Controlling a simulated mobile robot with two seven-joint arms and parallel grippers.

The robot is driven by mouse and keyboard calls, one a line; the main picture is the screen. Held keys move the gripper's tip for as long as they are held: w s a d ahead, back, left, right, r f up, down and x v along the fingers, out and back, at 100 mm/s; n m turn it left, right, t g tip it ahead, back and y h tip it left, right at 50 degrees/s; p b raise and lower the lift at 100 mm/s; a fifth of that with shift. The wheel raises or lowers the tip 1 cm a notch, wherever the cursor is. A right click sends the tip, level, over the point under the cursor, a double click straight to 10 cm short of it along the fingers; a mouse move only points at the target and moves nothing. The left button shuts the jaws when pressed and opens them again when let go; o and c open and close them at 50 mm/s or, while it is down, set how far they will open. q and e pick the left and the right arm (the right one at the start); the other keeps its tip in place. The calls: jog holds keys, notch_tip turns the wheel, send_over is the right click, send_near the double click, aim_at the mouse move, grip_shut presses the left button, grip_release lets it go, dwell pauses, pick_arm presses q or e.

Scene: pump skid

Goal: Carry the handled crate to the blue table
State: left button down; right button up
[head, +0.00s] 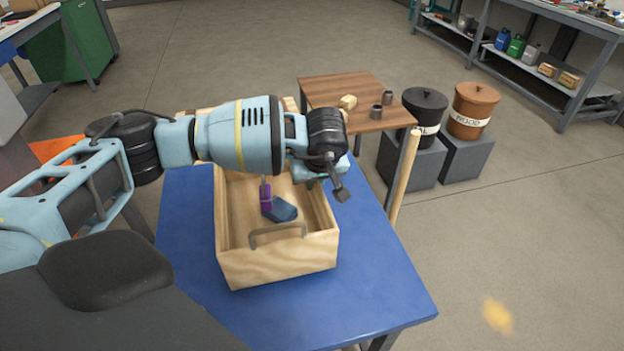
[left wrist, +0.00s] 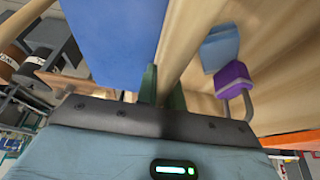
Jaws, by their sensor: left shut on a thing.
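The handled crate (head: 282,262) is a pale wooden open box with a grey handle on its near wall. It is over the blue table (head: 375,285) and appears to rest on it. Inside lie a dark blue object (head: 283,212) and a purple object (head: 266,196). My left gripper (head: 308,178) is at the crate's right wall, partly hidden by its own wrist. In the left wrist view, the green fingers (left wrist: 163,88) are shut on the crate's wall (left wrist: 184,40), with the blue table (left wrist: 110,40) on one side. My right gripper is not in view.
A brown wooden table (head: 345,92) with small items stands behind. A wooden bar (head: 404,175) rises beside the blue table's right edge. Black (head: 424,108) and brown (head: 472,110) lidded bins stand on grey blocks. The floor at right is clear.

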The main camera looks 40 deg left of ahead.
pick_arm(q)
notch_tip(320, 180, down, 2)
jog(key=shift+f, duration=0.3)
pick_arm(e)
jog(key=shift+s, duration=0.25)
pick_arm(q)
jog(key=c, duration=1.5)
grip_release()
jog(key=shift+s, duration=0.1)
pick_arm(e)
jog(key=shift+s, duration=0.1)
